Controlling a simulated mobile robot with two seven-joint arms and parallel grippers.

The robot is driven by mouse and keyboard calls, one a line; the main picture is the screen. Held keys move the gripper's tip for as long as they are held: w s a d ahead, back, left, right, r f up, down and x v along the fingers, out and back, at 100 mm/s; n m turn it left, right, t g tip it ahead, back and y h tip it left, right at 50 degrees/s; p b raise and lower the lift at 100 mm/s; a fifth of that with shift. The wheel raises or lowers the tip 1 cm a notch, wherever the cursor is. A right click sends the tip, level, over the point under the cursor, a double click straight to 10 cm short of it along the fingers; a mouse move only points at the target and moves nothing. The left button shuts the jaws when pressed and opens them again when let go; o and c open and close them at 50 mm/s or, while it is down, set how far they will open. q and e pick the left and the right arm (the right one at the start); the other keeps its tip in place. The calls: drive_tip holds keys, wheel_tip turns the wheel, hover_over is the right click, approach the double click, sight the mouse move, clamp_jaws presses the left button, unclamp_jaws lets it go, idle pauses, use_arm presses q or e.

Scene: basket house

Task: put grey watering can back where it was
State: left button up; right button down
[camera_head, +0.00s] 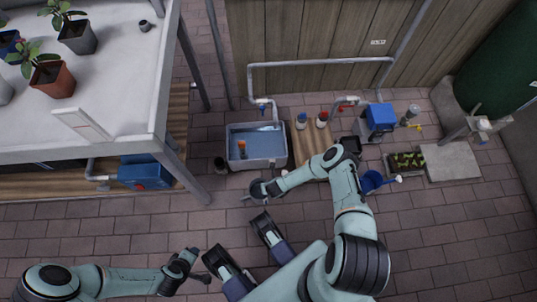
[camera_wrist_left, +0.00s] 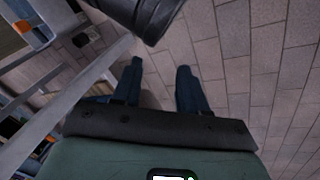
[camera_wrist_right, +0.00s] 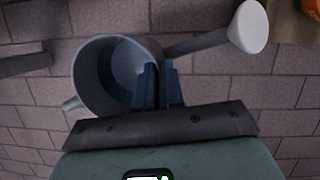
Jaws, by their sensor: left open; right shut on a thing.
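My left gripper (camera_wrist_left: 158,72) is open and empty, low over the paving at the lower left of the head view.
The water basin (camera_head: 231,150) stands behind the can, with a dark pot (camera_head: 220,164) beside it. A blue watering can (camera_head: 372,182) is on the paving to the right, near a planter (camera_head: 407,161). A white table (camera_head: 110,110) is at left. Front paving is clear.

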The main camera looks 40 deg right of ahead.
wheel_tip(320, 180, down, 2)
drive_tip(key=shift+f+b, duration=0.15)
drive_tip(key=shift+b, duration=0.8)
drive_tip(key=shift+f, duration=0.2)
wheel_tip(320, 180, down, 3)
drive_tip(key=b, duration=0.3)
drive_tip(key=shift+f, duration=0.1)
use_arm(q)
drive_tip(key=s+a+f+g+b, duration=0.1)
drive_tip(key=s+a+f+g, duration=0.1)
drive_tip(key=s+f, duration=0.7)
drive_tip(key=shift+s+n+g, duration=0.3)
drive_tip(key=shift+n+g, duration=0.1)
drive_tip(key=shift+g, duration=0.5)
use_arm(e)
drive_tip(key=shift+f, duration=0.4)
use_arm(q)
drive_tip(key=shift+f, duration=0.15)
use_arm(e)
drive_tip(key=shift+f, duration=0.35)
drive_tip(key=c, duration=1.2)
unclamp_jaws()
